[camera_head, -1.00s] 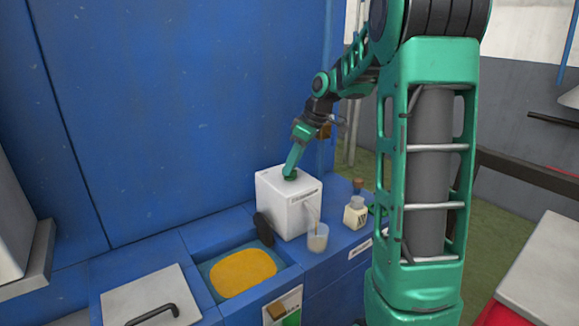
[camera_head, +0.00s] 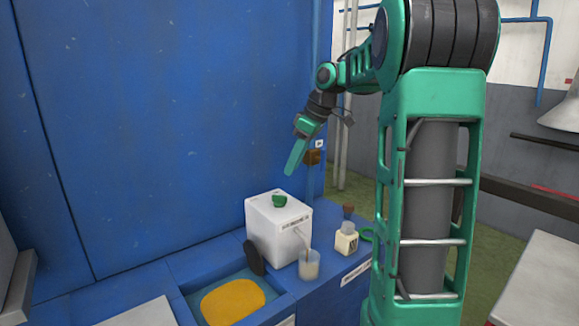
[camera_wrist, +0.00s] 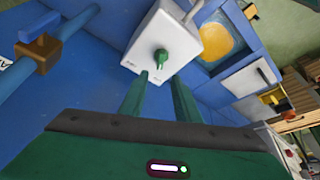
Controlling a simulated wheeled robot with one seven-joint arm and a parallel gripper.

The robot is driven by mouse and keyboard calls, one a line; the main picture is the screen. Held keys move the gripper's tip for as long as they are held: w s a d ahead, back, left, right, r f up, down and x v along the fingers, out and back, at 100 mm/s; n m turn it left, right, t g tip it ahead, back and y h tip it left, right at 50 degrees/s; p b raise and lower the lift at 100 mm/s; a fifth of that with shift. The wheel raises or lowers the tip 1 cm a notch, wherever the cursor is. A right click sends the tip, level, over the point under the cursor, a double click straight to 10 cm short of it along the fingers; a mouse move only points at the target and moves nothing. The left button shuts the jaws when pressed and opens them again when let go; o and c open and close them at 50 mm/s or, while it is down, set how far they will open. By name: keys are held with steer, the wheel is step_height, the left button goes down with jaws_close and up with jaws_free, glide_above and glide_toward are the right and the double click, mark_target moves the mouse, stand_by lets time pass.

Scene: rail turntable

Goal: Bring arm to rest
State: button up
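My gripper (camera_head: 294,158) hangs in the air above and slightly right of a white box-shaped container with a green cap (camera_head: 279,200). It points down and touches nothing. In the wrist view its two green fingers (camera_wrist: 160,88) stand apart with a gap between them, and nothing is held. The white container (camera_head: 272,232) stands on the blue counter, and its green cap also shows beyond the fingertips in the wrist view (camera_wrist: 161,58).
A clear cup (camera_head: 309,266) stands under the container's spout. A small labelled bottle (camera_head: 346,241) is to its right. A blue basin with a yellow patch (camera_head: 232,301) is at front left. The blue wall (camera_head: 170,110) rises behind. A pipe with a brown block (camera_wrist: 42,50) shows in the wrist view.

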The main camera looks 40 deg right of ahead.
steer(key=s+a+f+m+g, duration=0.1)
steer(key=s+f+m, duration=0.3)
steer(key=s, duration=0.7)
steer(key=s+a+f+m+g+h, duration=0.1)
steer(key=s+a+f+m, duration=0.3)
steer(key=s, duration=0.6)
steer(key=s+a+f+m+g+h, duration=0.1)
steer(key=s+f+m, duration=0.4)
steer(key=s, duration=0.6)
steer(key=shift+s+a+f+g, duration=0.4)
steer(key=shift+a+f, duration=0.3)
steer(key=shift+f, duration=0.1)
steer(key=shift+w, duration=0.1)
steer(key=shift+w+f, duration=0.25)
steer(key=shift+w, duration=0.35)
